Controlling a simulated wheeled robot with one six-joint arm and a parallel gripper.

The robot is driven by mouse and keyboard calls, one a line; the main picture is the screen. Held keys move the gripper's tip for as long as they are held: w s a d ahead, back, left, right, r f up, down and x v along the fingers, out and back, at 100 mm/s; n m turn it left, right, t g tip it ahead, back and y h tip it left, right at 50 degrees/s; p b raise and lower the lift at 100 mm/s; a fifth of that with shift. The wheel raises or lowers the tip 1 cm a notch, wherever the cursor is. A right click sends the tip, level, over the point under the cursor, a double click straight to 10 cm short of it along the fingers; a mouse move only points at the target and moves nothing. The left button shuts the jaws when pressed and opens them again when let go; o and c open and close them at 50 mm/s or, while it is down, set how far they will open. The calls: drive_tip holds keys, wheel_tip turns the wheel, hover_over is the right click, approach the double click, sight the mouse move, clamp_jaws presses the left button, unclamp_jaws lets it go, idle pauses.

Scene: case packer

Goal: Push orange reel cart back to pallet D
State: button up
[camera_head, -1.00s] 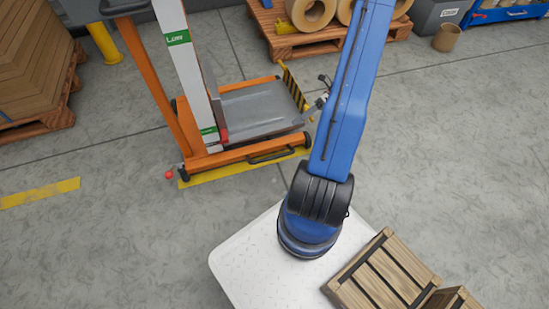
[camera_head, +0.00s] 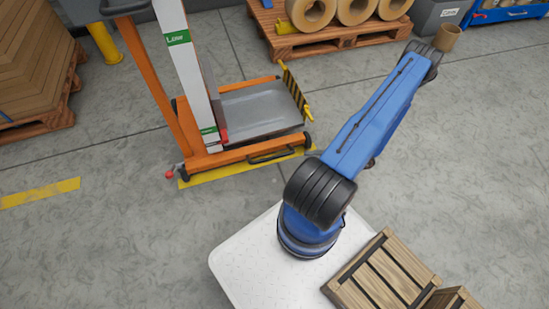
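The orange reel cart (camera_head: 215,159) stands left of centre, with an orange frame, a white mast (camera_head: 177,50) and a grey platform (camera_head: 255,109). The platform is empty. A yellow-and-black striped bar (camera_head: 293,87) stands at its right edge, and a dark handle shows low at the front. A wooden pallet (camera_head: 345,37) with several brown reels stands behind it; no letter D is readable. My blue arm reaches up and right, away from the cart. My gripper is not visible; the arm's far end is hidden.
Stacked brown goods on a pallet (camera_head: 62,113) stand at the left. A yellow post (camera_head: 104,42) is behind the cart. Wooden crates (camera_head: 380,275) sit at the lower right. A cardboard tube (camera_head: 447,38) and grey bin (camera_head: 437,14) are upper right. Floor at right is open.

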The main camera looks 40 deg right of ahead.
sight(279, 157)
drive_tip(key=x, duration=1.7)
drive_tip(key=shift+w+a+f, duration=0.1)
drive_tip(key=shift+a, duration=0.05)
clamp_jaws()
